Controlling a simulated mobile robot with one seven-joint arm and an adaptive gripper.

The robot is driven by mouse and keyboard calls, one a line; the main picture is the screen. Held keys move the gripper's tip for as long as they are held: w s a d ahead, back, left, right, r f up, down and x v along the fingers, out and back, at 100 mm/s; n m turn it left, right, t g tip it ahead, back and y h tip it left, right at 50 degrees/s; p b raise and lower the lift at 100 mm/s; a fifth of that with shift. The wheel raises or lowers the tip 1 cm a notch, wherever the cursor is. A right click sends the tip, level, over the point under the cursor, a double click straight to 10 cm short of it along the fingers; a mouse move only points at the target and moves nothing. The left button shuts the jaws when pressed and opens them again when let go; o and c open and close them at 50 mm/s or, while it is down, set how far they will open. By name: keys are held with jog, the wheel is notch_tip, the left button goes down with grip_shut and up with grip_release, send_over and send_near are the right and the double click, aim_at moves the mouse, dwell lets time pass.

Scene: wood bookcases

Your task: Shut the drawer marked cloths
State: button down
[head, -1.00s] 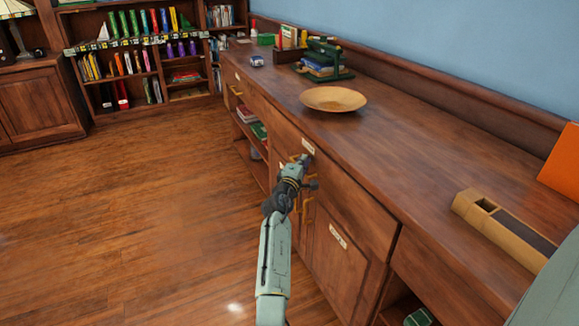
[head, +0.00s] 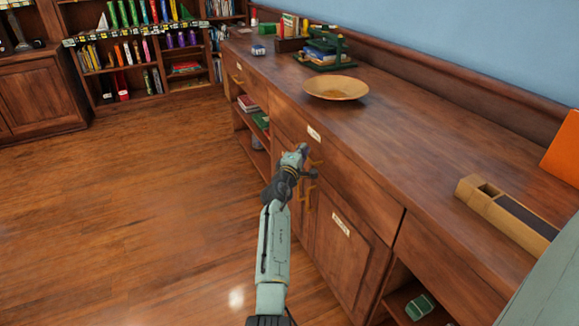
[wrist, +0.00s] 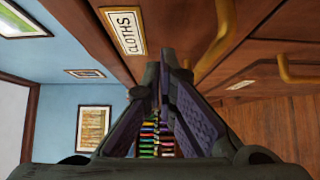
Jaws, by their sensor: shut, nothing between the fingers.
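The drawer marked cloths (head: 350,172) is in the counter's front, its white label (head: 313,132) just under the top edge. In the wrist view the label (wrist: 124,30) reads CLOTHS, with a brass handle (wrist: 218,38) to its right. The drawer front looks about flush with the counter; I cannot tell whether a small gap is left. My gripper (head: 303,150) is shut and empty close in front of the drawer, partly hiding its handle. In the wrist view its fingertips (wrist: 168,55) lie between label and handle; contact is unclear.
Below are cabinet doors with brass handles and a labelled door (head: 341,223). On the counter (head: 400,150) stand a wooden bowl (head: 336,88), a green stand (head: 325,55) and a long tan box (head: 505,215). The floor (head: 140,220) at left is open.

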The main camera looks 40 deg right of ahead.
jog(key=w+v, duration=0.1)
jog(key=v, duration=1)
jog(key=shift+a, duration=0.25)
